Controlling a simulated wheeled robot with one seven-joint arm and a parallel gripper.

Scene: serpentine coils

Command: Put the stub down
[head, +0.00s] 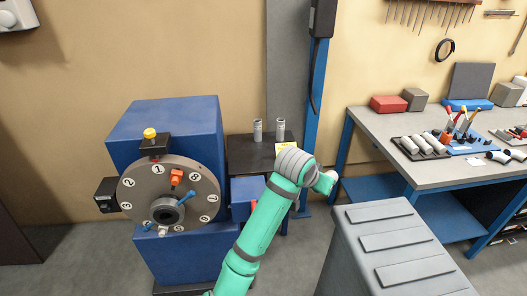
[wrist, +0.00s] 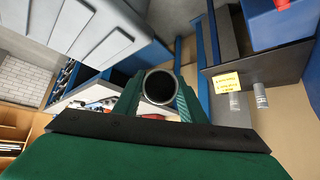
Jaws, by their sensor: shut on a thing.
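The stub (wrist: 160,87) is a short grey tube with a dark hollow end facing the wrist camera. My gripper (wrist: 159,100) is shut on it, with one green finger on each side. In the head view my arm's wrist hides most of the gripper, and the stub cannot be made out clearly there. The gripper is in the air, to the right of a small dark stand (head: 245,158). Two grey cylinders, a left one (head: 258,130) and a right one (head: 280,129), stand upright on it. A yellow label (head: 286,147) is on its front right.
A blue machine with a numbered round plate (head: 204,178) stands left of the stand. A blue post (head: 318,95) rises behind my wrist. A grey ridged-top box (head: 375,214) is at the front right. The workbench (head: 385,124) at right holds trays, tubes and tools.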

